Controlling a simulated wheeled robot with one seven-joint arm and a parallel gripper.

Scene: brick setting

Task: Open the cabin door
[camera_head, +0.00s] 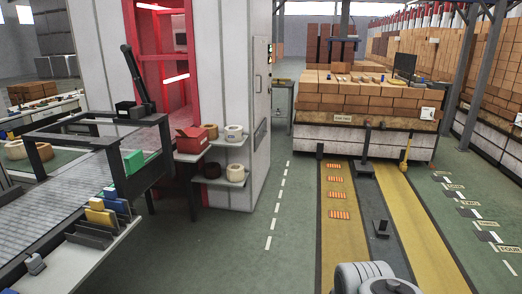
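A tall white cabin (222,75) stands left of centre, with a red-framed opening (177,60) on its front that shows a red-lit interior. Its narrow right side face carries a grey panel (261,78) with a small dark fitting, seen at a steep angle. I cannot tell whether this panel is the cabin door, or whether it is fully shut. A rounded grey-white part of my own arm shows at the bottom edge, right of centre, well away from the cabin. My gripper itself is not in view.
A conveyor (70,180) and a small shelf (205,153) with a red box (191,140) and tape rolls (233,133) stand before the cabin. A brick-laden table (365,122) stands at the back right. Green floor (225,245) right of the conveyor is clear.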

